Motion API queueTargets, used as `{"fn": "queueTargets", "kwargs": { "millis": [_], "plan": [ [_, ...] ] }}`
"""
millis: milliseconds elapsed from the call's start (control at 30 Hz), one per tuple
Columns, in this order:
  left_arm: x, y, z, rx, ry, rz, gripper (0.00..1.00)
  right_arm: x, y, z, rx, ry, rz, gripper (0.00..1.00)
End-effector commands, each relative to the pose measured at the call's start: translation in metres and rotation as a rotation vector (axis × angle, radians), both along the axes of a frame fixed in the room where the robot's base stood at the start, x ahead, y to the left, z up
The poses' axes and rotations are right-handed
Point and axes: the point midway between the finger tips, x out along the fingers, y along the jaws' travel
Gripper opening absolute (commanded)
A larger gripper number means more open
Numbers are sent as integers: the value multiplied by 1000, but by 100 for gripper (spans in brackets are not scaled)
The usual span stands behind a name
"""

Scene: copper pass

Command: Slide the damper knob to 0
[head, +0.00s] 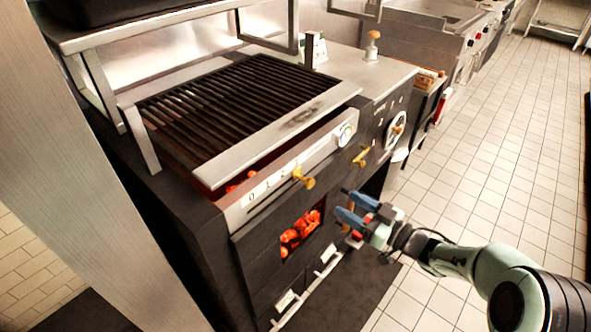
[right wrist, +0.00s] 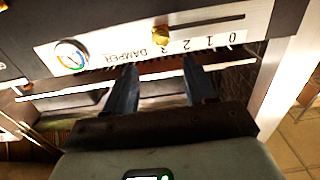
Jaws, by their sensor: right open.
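The brass damper knob (head: 303,178) sticks out of the slot in the pale front panel (head: 262,187) below the grill. In the right wrist view the knob (right wrist: 160,35) sits at about the 3 mark, and the scale appears upside down, with 0 (right wrist: 233,37) toward the right end. My right gripper (head: 355,208) is open and empty, in front of the oven and to the right of and below the knob in the head view. In the right wrist view its two blue fingers (right wrist: 160,80) point toward the panel, apart from the knob. My left gripper is not in view.
A round gauge (head: 345,135) is on the same panel. A second brass handle (head: 363,157) is on the dark front nearby. Coals glow behind the window (head: 300,233). The grill grate (head: 245,105) lies above. The tiled floor (head: 490,190) at right is clear.

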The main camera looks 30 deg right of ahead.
Motion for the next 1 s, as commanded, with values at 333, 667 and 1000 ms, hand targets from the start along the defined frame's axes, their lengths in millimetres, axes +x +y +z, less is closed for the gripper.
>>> {"fn": "queueTargets", "kwargs": {
  "millis": [333, 667, 1000],
  "plan": [
    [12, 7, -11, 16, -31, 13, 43, 54, 24, -2, -1, -1, 7, 55],
    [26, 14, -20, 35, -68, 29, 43, 109, 46, -2, -1, 0, 4, 55],
    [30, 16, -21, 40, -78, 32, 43, 122, 51, -1, 1, 1, 1, 55]
  ]
}}
